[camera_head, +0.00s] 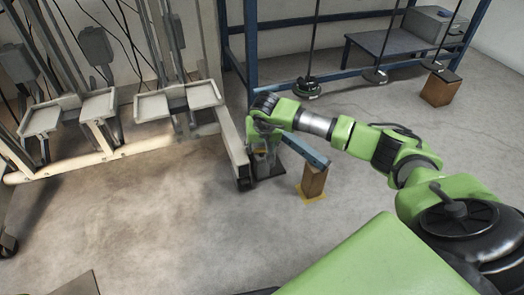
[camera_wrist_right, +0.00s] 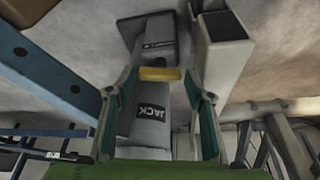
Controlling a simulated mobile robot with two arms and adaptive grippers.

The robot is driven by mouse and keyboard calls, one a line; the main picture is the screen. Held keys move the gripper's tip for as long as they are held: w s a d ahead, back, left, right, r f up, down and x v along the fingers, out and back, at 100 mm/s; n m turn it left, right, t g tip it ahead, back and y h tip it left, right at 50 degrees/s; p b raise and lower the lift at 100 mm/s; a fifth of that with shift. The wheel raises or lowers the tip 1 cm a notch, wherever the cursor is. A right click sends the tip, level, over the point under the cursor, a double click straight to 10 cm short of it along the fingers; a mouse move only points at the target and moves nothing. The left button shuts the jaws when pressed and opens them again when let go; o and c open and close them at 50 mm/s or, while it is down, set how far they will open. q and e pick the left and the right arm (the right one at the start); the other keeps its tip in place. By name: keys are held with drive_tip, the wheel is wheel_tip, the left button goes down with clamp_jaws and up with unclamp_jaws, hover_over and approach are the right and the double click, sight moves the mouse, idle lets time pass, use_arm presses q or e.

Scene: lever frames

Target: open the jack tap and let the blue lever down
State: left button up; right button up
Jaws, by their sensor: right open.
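The grey jack (camera_wrist_right: 150,128), labelled JACK, stands under my right gripper in the right wrist view. Its yellow tap (camera_wrist_right: 160,74) lies crosswise between the fingertips of my right gripper (camera_wrist_right: 160,84). The fingers are open, one on each side; whether either touches the tap I cannot tell. In the head view my right gripper (camera_head: 264,148) points down over the jack and hides most of it. The blue lever (camera_head: 306,150) slopes from beside the jack out over a wooden block. It also shows at the left of the right wrist view (camera_wrist_right: 50,82). My left gripper is out of view.
The wooden block (camera_head: 313,181) stands on a yellow floor mark (camera_head: 312,197). A grey beam (camera_head: 233,145) runs close left of the jack. Grey trays on a pale frame (camera_head: 110,150) stand left, a blue rack (camera_head: 250,45) behind.

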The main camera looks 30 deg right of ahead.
drive_tip(key=c, duration=0.8)
drive_tip(key=shift+d+r+n+p, duration=0.1)
drive_tip(key=shift+d+n+p, duration=0.05)
drive_tip(key=shift+n+p, duration=0.3)
drive_tip(key=shift+c, duration=0.2)
drive_tip(key=shift+n+y, duration=0.3)
drive_tip(key=shift+n, duration=0.05)
drive_tip(key=o, duration=0.8)
drive_tip(key=shift+o, duration=0.2)
drive_tip(key=v, duration=1.1)
drive_tip(key=shift+s+r, duration=0.3)
drive_tip(key=shift+s, duration=0.05)
